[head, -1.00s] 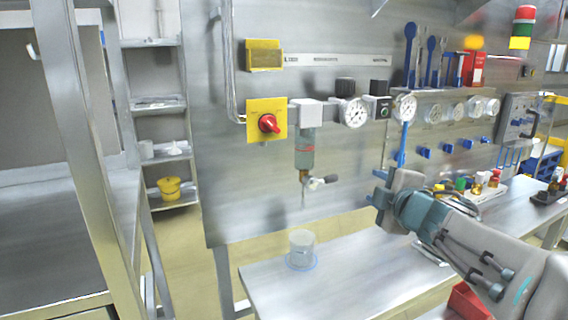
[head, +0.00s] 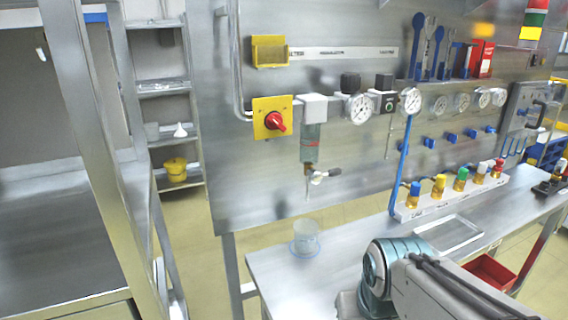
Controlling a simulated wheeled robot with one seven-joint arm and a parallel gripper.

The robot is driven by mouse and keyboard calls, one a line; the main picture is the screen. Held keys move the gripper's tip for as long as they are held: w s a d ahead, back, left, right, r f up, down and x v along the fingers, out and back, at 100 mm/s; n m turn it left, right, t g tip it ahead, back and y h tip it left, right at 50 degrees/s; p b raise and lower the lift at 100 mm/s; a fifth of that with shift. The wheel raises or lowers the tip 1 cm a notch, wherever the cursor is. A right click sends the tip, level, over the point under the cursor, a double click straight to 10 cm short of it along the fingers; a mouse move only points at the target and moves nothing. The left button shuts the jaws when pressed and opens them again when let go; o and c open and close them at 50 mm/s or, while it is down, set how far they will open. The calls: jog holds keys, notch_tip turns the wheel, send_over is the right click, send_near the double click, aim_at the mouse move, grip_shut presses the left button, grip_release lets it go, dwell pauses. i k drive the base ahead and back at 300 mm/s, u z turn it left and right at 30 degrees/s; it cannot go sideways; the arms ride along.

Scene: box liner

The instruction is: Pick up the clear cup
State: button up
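The clear cup (head: 305,239) stands upright near the left end of the metal bench (head: 315,287), below the wall-mounted filter unit. It is see-through with a faint bluish rim, and nothing touches it. My arm comes in from the lower right, and its teal and grey wrist part is right of and nearer than the cup. My gripper's fingers do not show; they are hidden by the arm or below the frame's edge.
A filter unit with a small tap (head: 318,176) hangs above the cup. A blue hose (head: 402,150) runs down to a white manifold with coloured valves (head: 461,187). A shallow tray (head: 449,236) lies right of the cup. A red bin (head: 489,272) is under the bench.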

aim_at(305, 230)
jog(key=u, duration=4.05)
jog(key=k, duration=1.4)
jog(key=z, duration=1.25)
